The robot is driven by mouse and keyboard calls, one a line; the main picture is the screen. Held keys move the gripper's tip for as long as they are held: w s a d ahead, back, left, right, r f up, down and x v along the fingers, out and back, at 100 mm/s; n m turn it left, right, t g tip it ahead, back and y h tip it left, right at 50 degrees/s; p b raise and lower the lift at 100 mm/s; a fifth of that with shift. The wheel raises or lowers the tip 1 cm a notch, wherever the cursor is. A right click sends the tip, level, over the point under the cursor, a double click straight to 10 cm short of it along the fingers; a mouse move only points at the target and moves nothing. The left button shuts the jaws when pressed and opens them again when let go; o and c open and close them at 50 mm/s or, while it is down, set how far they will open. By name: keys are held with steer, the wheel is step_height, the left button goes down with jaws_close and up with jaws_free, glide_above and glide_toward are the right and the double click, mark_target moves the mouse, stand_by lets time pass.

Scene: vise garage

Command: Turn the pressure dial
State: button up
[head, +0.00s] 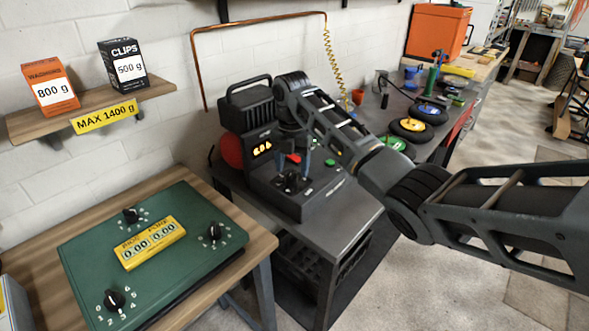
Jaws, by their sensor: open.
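A dark machine (268,158) with a lit orange readout (262,149) stands on the grey bench. My gripper (293,176) points down over its sloped console (318,188), with its fingers apart around or just above a small black knob (291,183). I cannot tell whether they touch it. A green panel (190,270) at the lower left carries a front-left dial (114,299) with digits around it, a right dial (214,232) and a back dial (130,215). A yellow double readout (150,243) shows 0.00 twice. No label that I can read says which is the pressure dial.
A wall shelf (95,103) holds an orange box (50,90) and a black clips box (123,63). My arm crosses the right side in front of the back bench, where coloured discs (411,128) and an orange case (437,32) sit. Space above the green panel is clear.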

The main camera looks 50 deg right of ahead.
steer(key=shift+a+f, duration=0.15)
steer(key=shift+f, duration=1)
steer(key=c, duration=1)
